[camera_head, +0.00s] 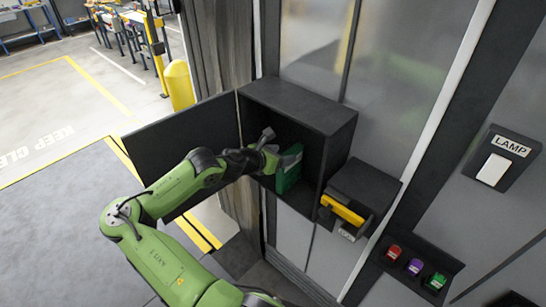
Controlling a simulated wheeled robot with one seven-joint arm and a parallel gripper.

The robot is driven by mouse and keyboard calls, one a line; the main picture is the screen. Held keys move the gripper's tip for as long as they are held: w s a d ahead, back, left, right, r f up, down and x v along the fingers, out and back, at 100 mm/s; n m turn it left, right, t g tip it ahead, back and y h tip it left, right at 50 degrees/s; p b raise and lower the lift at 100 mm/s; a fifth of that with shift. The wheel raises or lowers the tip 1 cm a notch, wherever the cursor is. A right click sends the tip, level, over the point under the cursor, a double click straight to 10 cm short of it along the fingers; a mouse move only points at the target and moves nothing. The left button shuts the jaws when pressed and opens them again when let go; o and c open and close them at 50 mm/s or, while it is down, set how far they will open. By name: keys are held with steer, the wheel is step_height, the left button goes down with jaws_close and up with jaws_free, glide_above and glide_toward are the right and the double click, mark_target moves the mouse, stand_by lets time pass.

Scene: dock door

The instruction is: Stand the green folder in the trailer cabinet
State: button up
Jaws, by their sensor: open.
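The trailer cabinet (303,106) is a dark box on the wall, with its door (180,143) swung open to the left. My gripper (283,146) is at the cabinet opening, beside the top of the folder. Its jaws are open. Whether a finger still touches the folder I cannot tell. The folder's lower edge and back are partly hidden.
Right of the cabinet is a smaller dark box with a yellow handle (342,210). A tray (411,265) holds red, purple and green items. A LAMP switch (494,169) is on the right wall. A yellow bollard (179,85) stands behind the open door.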

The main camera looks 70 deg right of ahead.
steer(key=v, duration=0.7)
steer(key=shift+s+f, duration=0.1)
steer(key=shift+f, duration=0.05)
